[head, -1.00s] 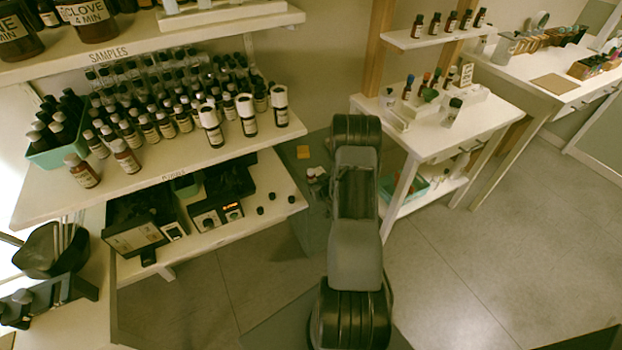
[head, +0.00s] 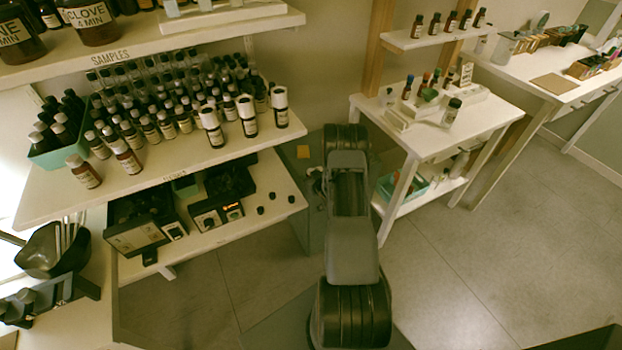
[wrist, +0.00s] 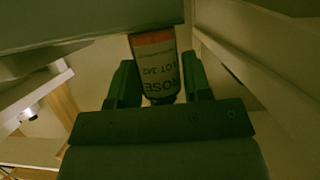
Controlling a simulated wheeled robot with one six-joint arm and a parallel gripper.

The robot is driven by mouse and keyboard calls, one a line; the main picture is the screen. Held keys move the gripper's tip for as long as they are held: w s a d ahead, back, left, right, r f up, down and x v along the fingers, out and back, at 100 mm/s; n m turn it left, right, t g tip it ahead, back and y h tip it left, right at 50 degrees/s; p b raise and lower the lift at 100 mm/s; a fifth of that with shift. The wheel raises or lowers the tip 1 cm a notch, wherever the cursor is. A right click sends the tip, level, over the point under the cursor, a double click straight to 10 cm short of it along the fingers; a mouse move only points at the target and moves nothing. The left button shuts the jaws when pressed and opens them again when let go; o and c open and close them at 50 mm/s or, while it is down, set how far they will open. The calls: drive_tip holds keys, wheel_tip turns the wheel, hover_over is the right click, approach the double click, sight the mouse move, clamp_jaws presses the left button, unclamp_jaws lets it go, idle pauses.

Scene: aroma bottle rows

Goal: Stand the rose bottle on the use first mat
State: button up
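The rose bottle (wrist: 158,68) shows in the wrist view, with a white label reading ROSE, a reddish band and a dark cap end. It sits between the two dark green fingers of my gripper (wrist: 160,84), which appear to touch it on both sides. The cap end is toward the gripper's palm. The far end of the bottle meets the edge of a grey-green surface in the picture; I cannot tell whether they touch.
A shelf at left (head: 45,195) carries crowded bottles, with devices on a lower shelf. A white table (head: 478,128) at right holds small bottles and holders. A tan mat (head: 554,83) lies on the far-right table. A yellow square (head: 303,152) is beyond my arm. Open floor lies at right.

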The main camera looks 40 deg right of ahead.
drive_tip(key=c, duration=0.6)
drive_tip(key=shift+r, duration=0.1)
